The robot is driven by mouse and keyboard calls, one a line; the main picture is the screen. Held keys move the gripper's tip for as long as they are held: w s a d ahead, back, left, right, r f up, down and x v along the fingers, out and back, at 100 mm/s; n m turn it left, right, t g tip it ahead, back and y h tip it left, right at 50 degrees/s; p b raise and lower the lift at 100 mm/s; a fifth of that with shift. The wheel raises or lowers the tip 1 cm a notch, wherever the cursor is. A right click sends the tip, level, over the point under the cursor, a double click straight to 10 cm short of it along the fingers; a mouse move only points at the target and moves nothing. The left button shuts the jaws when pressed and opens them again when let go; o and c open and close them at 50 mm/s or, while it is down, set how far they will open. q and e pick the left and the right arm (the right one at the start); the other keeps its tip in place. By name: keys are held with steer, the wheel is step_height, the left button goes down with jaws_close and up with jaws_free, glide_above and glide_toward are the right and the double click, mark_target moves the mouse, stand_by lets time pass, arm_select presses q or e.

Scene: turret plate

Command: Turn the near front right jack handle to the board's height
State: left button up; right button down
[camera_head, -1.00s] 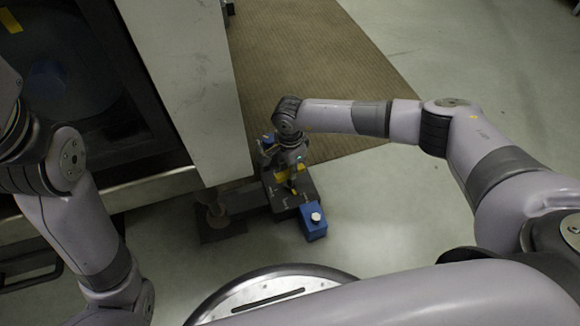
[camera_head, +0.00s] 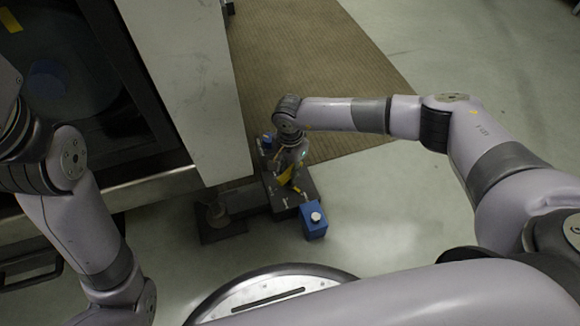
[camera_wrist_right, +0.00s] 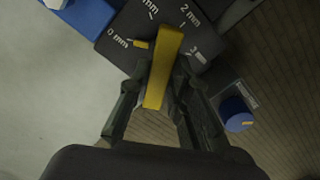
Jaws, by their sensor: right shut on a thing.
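The yellow jack handle (camera_wrist_right: 163,65) stands between the two dark fingers of my right gripper (camera_wrist_right: 163,72) in the right wrist view, and they are shut on it. Its far end lies over the dark jack block (camera_wrist_right: 120,40), between a partly covered "mm" mark and the "2 mm" mark. "0 mm" is to the left and a partly visible "3" to the right. A small yellow mark (camera_wrist_right: 140,44) is beside "0 mm". In the head view, the handle (camera_head: 286,175) shows below my right gripper (camera_head: 287,170). My left gripper is out of view. I cannot make out a board giving a height.
A blue box with a white cap (camera_head: 314,222) stands at the block's near right corner. The large machine (camera_head: 190,80) rises close on the left. Open floor (camera_head: 400,210) lies to the right.

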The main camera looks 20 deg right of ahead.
steer(key=shift+a, duration=0.1)
steer(key=c, duration=1.5)
jaws_free()
steer(key=shift+r, duration=0.2)
step_height(320, 180, up, 12)
steer(key=shift+f, duration=0.15)
